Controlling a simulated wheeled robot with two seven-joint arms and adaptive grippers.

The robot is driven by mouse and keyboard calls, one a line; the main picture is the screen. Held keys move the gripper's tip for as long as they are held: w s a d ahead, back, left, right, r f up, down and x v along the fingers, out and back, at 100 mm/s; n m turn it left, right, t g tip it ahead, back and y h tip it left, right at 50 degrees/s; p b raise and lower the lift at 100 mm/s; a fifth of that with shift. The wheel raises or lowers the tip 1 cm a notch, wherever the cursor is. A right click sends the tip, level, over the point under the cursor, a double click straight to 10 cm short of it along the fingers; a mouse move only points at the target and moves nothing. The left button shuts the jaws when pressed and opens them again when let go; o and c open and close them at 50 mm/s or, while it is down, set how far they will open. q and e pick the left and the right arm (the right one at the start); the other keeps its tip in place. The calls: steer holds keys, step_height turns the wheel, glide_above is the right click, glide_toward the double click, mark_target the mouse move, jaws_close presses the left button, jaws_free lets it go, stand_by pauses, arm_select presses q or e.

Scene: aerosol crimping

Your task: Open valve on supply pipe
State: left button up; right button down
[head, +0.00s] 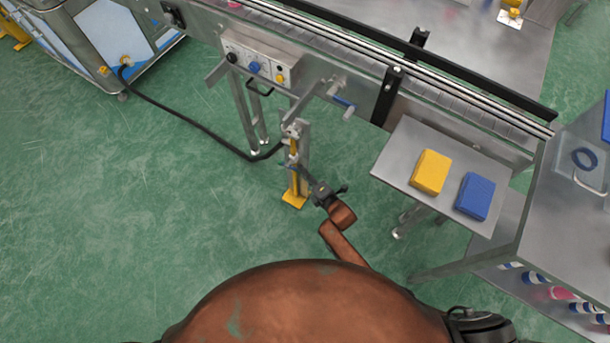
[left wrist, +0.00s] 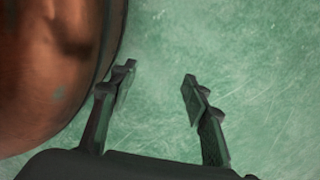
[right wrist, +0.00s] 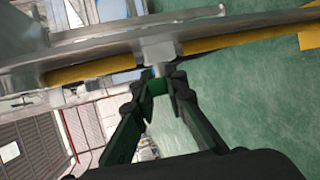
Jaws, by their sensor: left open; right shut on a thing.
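The supply pipe is an upright grey and yellow post (head: 294,158) on a yellow foot, below the conveyor in the head view. In the right wrist view the pipe (right wrist: 100,45) crosses the top, grey with yellow stretches, and a short grey valve stub (right wrist: 158,52) sticks out from it. My right gripper (head: 316,186) is beside the post; its fingertips (right wrist: 163,88) are shut on the end of the stub, which they partly hide. My left gripper (left wrist: 157,84) is open and empty above the floor; it is not in the head view.
A conveyor (head: 370,65) with a control box (head: 257,65) runs behind the post. A black hose (head: 190,122) runs from a machine at upper left to the post. A side shelf (head: 405,145) bears a yellow block (head: 431,172) and a blue block (head: 474,196). The floor at left is clear.

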steer(key=r+p, duration=0.1)
steer(key=p, duration=0.1)
steer(key=g+h+p, duration=0.1)
steer(key=p, duration=0.1)
steer(key=shift+w+a+r+n, duration=0.2)
steer(key=shift+a+r+n, duration=0.05)
steer(key=shift+r+n, duration=0.1)
arm_select(q)
steer(key=s+a+p, duration=0.1)
steer(key=s+p, duration=0.1)
steer(key=s, duration=0.6)
steer(key=shift+s+r, duration=0.3)
steer(key=shift+r, duration=0.1)
arm_select(e)
steer(key=shift+w+a+r+g+h, duration=0.1)
steer(key=shift+a+r+g+h, duration=0.1)
steer(key=shift+g+h, duration=0.3)
steer(key=c, duration=1.9)
jaws_free()
steer(key=shift+c, duration=0.2)
steer(key=v, duration=1.2)
